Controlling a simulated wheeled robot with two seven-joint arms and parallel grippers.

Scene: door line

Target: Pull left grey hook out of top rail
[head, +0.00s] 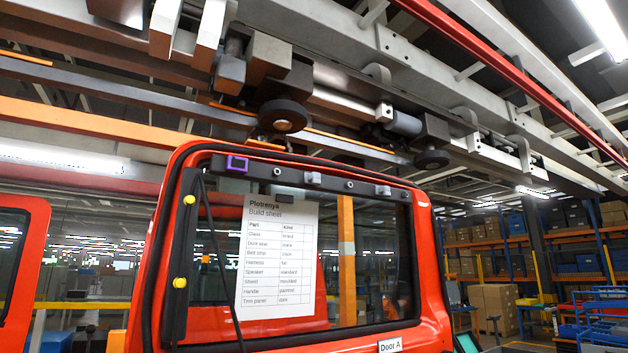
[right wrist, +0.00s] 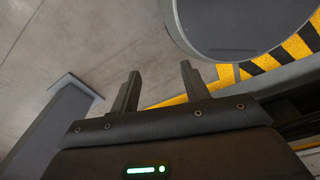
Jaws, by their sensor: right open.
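The top rail (head: 295,174) is a dark strip along the upper edge of the red door's window frame. A small grey hook (head: 313,178), the left of two, sits on the rail near its middle. Another grey hook (head: 383,190) sits farther right. A purple square piece (head: 237,163) is at the rail's left end. Round holes show between these pieces. My right gripper (right wrist: 160,72) is open and empty in the right wrist view, above the floor and away from the hooks. My left gripper is not in view.
The red door (head: 435,305) carries a build sheet (head: 277,258) on its window and a "Door A" label. A dark cable hangs at its left side. Overhead rails and rollers (head: 283,117) are above it. In the right wrist view, a grey round object (right wrist: 240,25) is near the fingers.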

